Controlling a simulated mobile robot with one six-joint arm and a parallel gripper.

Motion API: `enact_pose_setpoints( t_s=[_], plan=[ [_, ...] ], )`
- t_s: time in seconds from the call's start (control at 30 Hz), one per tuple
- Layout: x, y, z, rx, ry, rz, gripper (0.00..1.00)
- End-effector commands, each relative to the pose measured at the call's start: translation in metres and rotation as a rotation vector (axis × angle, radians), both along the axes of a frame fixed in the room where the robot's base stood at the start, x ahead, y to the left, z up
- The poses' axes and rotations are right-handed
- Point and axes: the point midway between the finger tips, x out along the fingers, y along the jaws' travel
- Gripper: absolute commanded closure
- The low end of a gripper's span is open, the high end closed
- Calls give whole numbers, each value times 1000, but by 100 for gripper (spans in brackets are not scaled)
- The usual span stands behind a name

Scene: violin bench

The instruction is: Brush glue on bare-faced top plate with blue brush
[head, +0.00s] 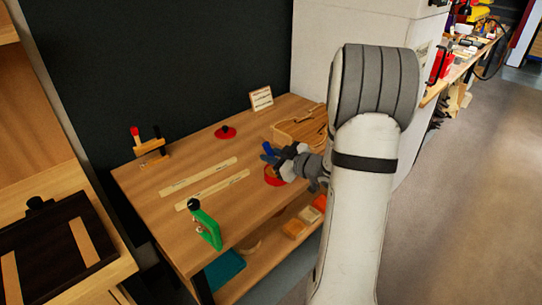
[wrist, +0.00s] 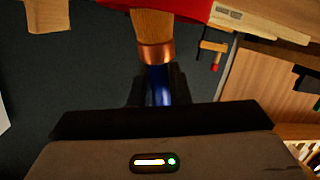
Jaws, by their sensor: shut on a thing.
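My gripper (head: 288,160) is over the right part of the workbench, in front of the carved wooden board. It is shut on the blue brush (wrist: 158,85), held by its blue handle. The brush's copper band and tan head point toward the top of the wrist view. In the head view the blue of the brush (head: 268,150) shows at the gripper's tip. Two long pale wooden strips (head: 198,177) (head: 212,190) lie side by side on the bench, with small marks. I cannot tell which piece is the bare-faced top plate.
A red disc (head: 272,178) lies below my gripper. Another red disc with a dark knob (head: 225,132) is farther back. A carved board (head: 302,124) and a card (head: 261,98) are at the back.

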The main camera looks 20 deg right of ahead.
Motion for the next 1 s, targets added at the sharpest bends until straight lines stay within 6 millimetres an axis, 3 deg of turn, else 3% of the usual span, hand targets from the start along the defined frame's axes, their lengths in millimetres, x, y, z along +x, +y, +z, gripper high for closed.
enact_pose_setpoints(
  t_s=[0.33, 1.0],
  plan=[
    [0, 0, 3, 0, 4, 1, 100],
    [0, 0, 58, 0, 1, 1, 100]
  ],
)
